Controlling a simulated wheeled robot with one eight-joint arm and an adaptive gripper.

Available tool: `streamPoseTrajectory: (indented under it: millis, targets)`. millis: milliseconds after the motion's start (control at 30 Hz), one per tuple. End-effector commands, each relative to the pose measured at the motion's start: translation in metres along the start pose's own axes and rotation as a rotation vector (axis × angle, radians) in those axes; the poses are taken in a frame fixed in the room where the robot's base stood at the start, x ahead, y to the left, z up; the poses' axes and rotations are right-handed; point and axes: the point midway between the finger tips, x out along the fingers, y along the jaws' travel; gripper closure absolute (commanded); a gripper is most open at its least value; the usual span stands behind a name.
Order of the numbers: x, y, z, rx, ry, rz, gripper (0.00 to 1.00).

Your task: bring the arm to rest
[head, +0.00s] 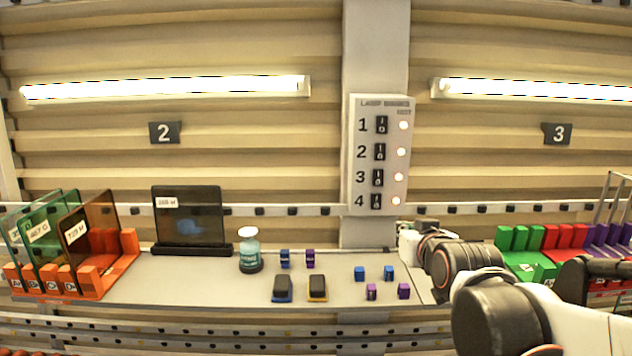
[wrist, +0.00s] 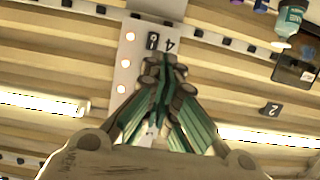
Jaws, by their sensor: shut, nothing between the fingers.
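My arm reaches in from the lower right of the head view, its dark and white links (head: 465,270) in front of the bench's right part. The gripper's fingers are hard to make out there. In the wrist view my gripper (wrist: 163,68) is shut, its green-and-grey fingers together with nothing between them. The fingers overlap the lower end of the white switch panel (wrist: 128,60) in that picture, which appears upside down. The panel also shows in the head view (head: 379,110), with numbered switches and lit lamps. I see no contact between fingers and panel.
The bench (head: 190,285) holds a dark screen (head: 187,215), a teal bottle (head: 249,252), and several small blue and purple blocks (head: 388,273). An orange rack (head: 115,270) with tinted plates stands left. Green, red and purple blocks (head: 550,240) stand right, close to my arm.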

Motion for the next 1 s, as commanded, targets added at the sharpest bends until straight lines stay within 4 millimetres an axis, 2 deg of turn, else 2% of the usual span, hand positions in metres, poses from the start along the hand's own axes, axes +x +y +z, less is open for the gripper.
streamPoseTrajectory:
  millis: [33,400,500,600,700,1000]
  targets:
    - [-0.008,0.0,0.037,0.001,-0.047,0.0,1.0]
    - [-0.093,0.0,0.24,0.009,-0.423,0.009,1.0]
    - [-0.113,0.001,0.284,0.011,-0.503,0.015,1.0]
    - [-0.127,0.002,0.314,0.012,-0.56,0.02,1.0]
    - [-0.135,0.002,0.328,0.014,-0.592,0.023,1.0]
    - [-0.139,0.002,0.331,0.014,-0.605,0.024,1.0]
